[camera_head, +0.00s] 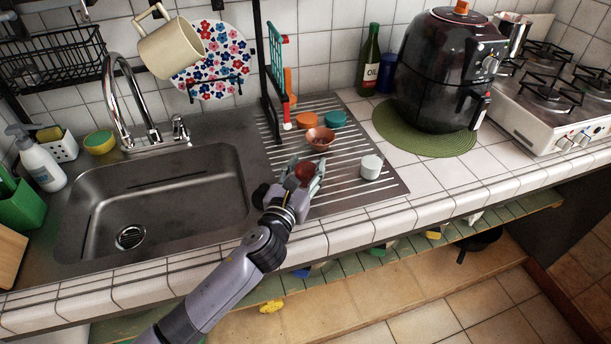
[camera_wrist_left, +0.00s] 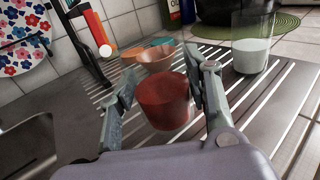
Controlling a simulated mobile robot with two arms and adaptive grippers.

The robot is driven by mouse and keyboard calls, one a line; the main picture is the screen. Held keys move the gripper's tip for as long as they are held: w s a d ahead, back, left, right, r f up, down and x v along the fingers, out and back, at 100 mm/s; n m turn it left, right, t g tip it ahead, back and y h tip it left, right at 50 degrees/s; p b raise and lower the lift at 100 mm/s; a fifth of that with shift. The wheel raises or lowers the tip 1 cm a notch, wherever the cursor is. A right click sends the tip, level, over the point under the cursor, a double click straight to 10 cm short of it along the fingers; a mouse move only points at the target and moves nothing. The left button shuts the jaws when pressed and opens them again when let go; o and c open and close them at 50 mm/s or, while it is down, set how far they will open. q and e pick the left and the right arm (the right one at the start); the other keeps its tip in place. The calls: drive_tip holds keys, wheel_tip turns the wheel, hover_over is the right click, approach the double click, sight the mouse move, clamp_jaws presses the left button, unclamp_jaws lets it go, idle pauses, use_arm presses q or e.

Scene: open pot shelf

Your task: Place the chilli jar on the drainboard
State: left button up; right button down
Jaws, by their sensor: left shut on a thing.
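The chilli jar, a small glass jar with dark red contents (camera_head: 305,172), is between the fingers of my left gripper (camera_head: 303,181). The left wrist view shows the jar (camera_wrist_left: 165,102) upright or nearly so, with the gripper (camera_wrist_left: 160,92) shut on it, one finger at each side. The drainboard (camera_head: 345,196) is the ribbed metal surface right of the sink; it also shows in the left wrist view (camera_wrist_left: 265,100). The jar is over its front middle part. I cannot tell whether its base touches the ribs. My right gripper is not in view.
A jar with white contents (camera_head: 371,166) stands to the right. The sink (camera_head: 160,200) lies left. The drainboard's front right is clear.

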use_arm(q)
drive_tip(key=shift+f, duration=1.05)
drive_tip(key=o, duration=1.3)
drive_tip(key=shift+s+r, duration=0.1)
drive_tip(key=shift+r, duration=0.05)
drive_tip(key=b+v, duration=0.1)
drive_tip(key=v, duration=1)
drive_tip(key=shift+s+a, duration=0.2)
drive_tip(key=shift+s, duration=0.15)
